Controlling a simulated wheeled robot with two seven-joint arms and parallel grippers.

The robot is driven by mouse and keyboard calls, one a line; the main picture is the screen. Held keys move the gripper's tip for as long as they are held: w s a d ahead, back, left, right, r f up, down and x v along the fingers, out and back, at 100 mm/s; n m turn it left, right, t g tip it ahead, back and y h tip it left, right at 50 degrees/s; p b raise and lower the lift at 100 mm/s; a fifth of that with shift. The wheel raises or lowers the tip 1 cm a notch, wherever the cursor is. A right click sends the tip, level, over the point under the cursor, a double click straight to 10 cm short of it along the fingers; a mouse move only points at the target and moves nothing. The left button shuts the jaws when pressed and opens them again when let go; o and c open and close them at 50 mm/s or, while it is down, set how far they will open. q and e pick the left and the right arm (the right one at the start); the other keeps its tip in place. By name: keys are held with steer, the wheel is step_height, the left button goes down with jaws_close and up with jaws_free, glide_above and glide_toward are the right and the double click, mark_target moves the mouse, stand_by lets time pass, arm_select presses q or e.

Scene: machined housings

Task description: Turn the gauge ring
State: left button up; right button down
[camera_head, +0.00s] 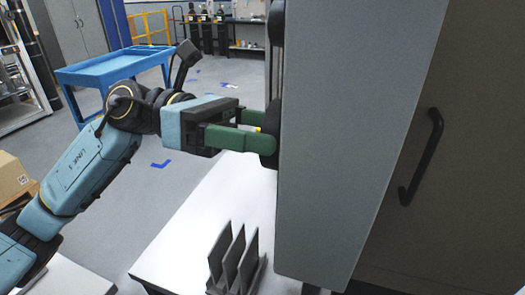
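A tall grey panel or housing (355,130) stands in the middle of the head view. A dark rounded part (269,148), possibly the gauge ring, juts from its left side; most of it is hidden by the panel. My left arm comes in from the left, and its gripper (256,129) has green fingers pointing right at this part. The fingers are spaced apart, with a small yellow bit between them near the tips. The tips meet the dark part in the picture; I cannot tell whether they grip it. My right gripper is out of view.
A white table (190,235) lies below, with a grey slotted rack (236,262) near its front. A dark cabinet with a black handle (422,157) fills the right. A blue cart (112,68) stands behind my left arm. A cardboard box (12,177) is at far left.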

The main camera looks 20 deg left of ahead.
arm_select(q)
steer(key=shift+m+b, duration=0.6)
steer(key=shift+b, duration=0.05)
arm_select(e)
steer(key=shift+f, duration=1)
arm_select(q)
steer(key=o, duration=1)
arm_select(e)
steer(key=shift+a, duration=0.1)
arm_select(q)
steer(key=shift+w+a+b, duration=0.2)
steer(key=shift+a+b, duration=1.25)
steer(key=shift+a, duration=5.3)
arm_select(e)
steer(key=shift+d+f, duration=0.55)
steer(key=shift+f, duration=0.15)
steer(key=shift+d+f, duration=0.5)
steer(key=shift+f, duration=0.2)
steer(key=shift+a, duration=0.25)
